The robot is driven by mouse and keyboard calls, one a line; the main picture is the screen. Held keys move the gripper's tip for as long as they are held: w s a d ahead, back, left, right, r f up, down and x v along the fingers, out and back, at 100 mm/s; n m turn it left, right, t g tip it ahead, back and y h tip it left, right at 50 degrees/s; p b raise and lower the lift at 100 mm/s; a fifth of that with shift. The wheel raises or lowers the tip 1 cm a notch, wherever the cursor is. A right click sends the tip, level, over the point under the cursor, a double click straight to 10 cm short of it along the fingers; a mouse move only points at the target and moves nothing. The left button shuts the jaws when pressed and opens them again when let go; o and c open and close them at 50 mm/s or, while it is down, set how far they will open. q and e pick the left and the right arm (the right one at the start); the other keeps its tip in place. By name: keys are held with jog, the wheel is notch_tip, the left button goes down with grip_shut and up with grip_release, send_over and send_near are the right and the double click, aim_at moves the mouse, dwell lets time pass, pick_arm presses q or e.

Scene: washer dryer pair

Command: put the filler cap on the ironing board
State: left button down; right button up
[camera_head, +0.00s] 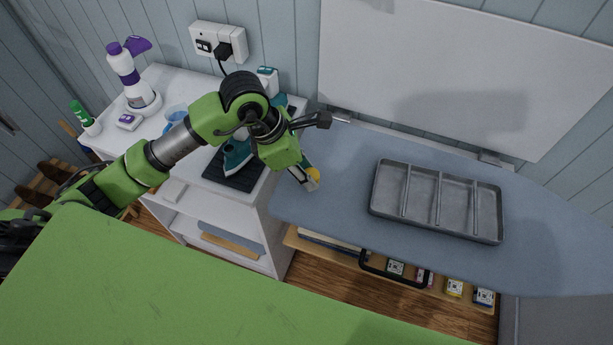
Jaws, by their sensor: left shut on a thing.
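The blue-grey ironing board (330,215) reaches from the centre of the head view to the right edge. My left gripper (309,180) is over the board's left end, fingers pointing down. It is shut on a small yellow-orange thing (314,174), which looks like the filler cap; the fingers partly hide it. I cannot tell whether the cap touches the board. My right gripper is not in view.
A grey divided tray (437,201) lies on the board, right of my gripper. A white cabinet (185,187) on the left bears a teal iron (236,157) on a dark mat and a purple-capped bottle (124,66). Board space between gripper and tray is clear.

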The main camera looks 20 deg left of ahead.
pick_arm(q)
notch_tip(320, 180, down, 2)
jog(key=shift+s+f+p, duration=0.1)
jog(key=shift+p, duration=0.55)
jog(key=shift+f, duration=0.45)
jog(key=shift+f, duration=0.15)
jog(key=c, duration=1.6)
grip_release()
jog(key=shift+c, duration=0.2)
